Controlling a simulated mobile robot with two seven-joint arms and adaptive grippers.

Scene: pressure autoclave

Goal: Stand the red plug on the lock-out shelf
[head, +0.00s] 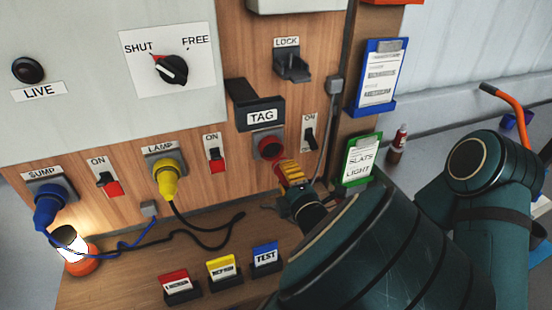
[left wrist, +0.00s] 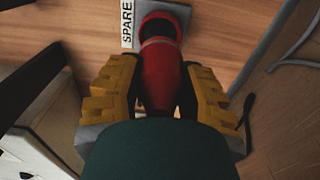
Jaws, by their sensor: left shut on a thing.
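The red plug (left wrist: 160,75) is between the yellow fingers of my left gripper (left wrist: 160,95) in the left wrist view. The gripper is shut on it. The plug points at a grey socket plate (left wrist: 178,12) labelled SPARE; I cannot tell whether it is still seated. In the head view my left gripper (head: 290,176) is just below the red round socket (head: 268,147), with a little of the plug showing. A dark shelf-like box (head: 255,105) labelled TAG is above it. A dark bracket (head: 291,66) sits under a LOCK label. Neither is marked as the lock-out shelf. My right gripper is not seen.
A yellow plug (head: 166,180) and a blue plug (head: 48,204) sit at the LAMP and SUMP sockets. Their cables lie along the bench. Red, yellow and blue cards (head: 222,266) stand at the bench front. A lit lantern (head: 74,250) is at left. Green and blue card holders (head: 378,75) hang right.

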